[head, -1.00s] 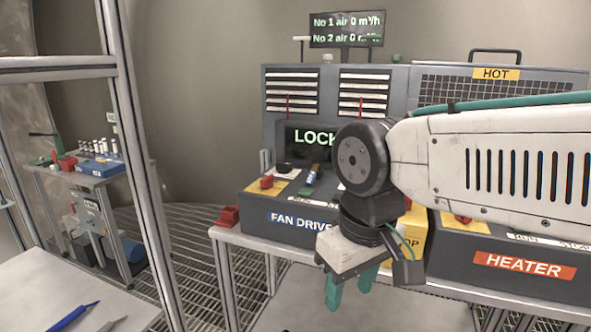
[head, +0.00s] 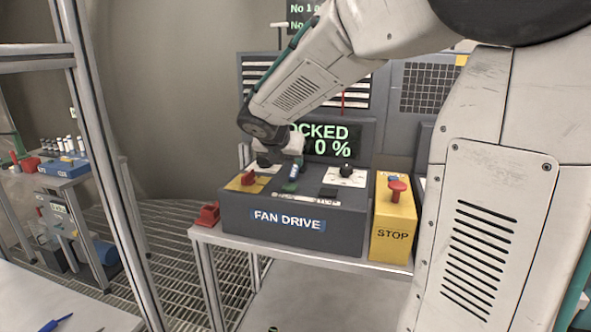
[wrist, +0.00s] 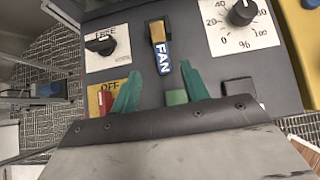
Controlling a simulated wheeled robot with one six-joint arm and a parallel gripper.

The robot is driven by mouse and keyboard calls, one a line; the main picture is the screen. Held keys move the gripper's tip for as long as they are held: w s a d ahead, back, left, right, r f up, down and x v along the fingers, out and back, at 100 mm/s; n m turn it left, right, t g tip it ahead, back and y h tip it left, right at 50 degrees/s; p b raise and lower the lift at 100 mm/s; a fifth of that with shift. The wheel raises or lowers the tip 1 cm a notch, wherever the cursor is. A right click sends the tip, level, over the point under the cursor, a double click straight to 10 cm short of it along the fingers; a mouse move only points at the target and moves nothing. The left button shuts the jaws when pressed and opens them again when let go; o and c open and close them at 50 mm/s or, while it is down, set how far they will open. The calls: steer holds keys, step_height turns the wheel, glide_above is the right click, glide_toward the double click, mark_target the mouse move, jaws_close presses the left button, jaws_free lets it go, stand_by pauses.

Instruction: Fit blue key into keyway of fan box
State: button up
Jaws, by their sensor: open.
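The dark grey fan box (head: 345,232), labelled FAN DRIVE, stands on the bench. In the wrist view, the blue key (wrist: 164,60) shows a blue FAN tag below a brass-coloured part on the box's top panel. I cannot tell whether it sits in a keyway or only lies there. My gripper (wrist: 159,72) is open, its two green fingers pointing at the panel on either side of the tag's lower end, with nothing gripped. A small green block (wrist: 176,97) shows between the fingers. In the head view, my wrist is over the box and partly hides the key.
On the panel are a black knob plate (wrist: 103,45), a red switch on yellow (wrist: 101,101) and a percent dial (wrist: 240,14). The screen (head: 335,149) reads OCKED, 0 %. A yellow STOP box (head: 393,240) stands right of the fan box, a red block (head: 208,214) left.

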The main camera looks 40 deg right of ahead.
mark_target(295, 168)
steer(key=x, duration=0.6)
steer(key=shift+w+d, duration=0.2)
steer(key=shift+d, duration=0.3)
jaws_close()
